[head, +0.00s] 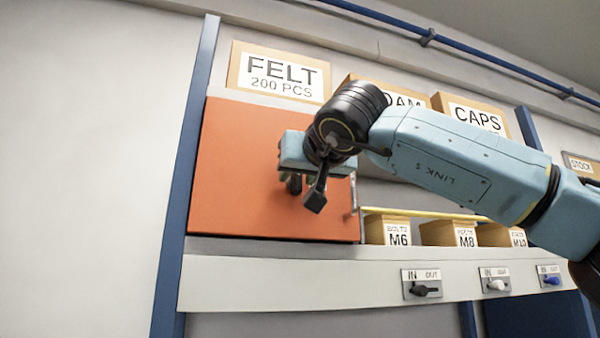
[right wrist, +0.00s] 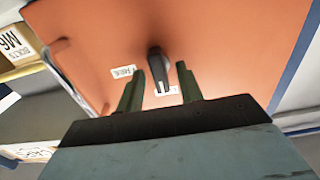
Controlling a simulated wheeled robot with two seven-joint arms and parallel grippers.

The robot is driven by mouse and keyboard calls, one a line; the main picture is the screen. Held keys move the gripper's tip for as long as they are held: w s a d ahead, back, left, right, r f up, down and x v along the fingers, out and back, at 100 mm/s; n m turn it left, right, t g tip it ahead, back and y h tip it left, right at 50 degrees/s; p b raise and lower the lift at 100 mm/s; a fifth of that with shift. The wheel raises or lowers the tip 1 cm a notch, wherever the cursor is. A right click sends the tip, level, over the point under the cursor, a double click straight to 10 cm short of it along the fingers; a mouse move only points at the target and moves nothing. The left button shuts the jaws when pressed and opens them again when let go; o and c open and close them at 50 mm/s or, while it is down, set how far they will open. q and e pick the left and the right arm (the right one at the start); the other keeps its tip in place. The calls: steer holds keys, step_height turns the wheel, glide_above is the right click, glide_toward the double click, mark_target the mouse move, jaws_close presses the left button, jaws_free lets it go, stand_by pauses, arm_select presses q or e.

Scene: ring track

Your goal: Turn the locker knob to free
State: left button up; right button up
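The locker is an orange panel (head: 235,180) with a thin upright handle (head: 354,195) at its right edge in the head view. In the right wrist view the dark grey knob (right wrist: 156,62) stands out from the orange face (right wrist: 220,45), with small white labels beside it. One label (right wrist: 122,72) is too small to read surely. My right gripper (right wrist: 160,70) is open, with one finger on each side of the knob and gaps visible; contact is not visible. In the head view my right gripper (head: 300,182) is in front of the panel and hides the knob. My left gripper is not in view.
Boxes marked FELT (head: 278,75) and CAPS (head: 472,114) stand above. Small bins, including M6 (head: 388,230), sit behind a yellow bar (head: 425,213). A pale ledge (head: 300,285) below carries a black IN/OUT lever (head: 425,290) and others. A blue post (head: 185,180) borders the left.

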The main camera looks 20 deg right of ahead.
jaws_close()
steer(key=m+b, duration=0.1)
steer(key=m, duration=0.8)
steer(key=shift+d+f, duration=0.1)
steer(key=shift+d, duration=0.05)
steer(key=m+b, duration=0.1)
steer(key=m, duration=0.3)
steer(key=shift+f+m, duration=0.1)
steer(key=shift+m, duration=0.3)
steer(key=shift+d+m+b, duration=0.1)
steer(key=shift+m+b, duration=0.45)
steer(key=shift+m, duration=1.55)
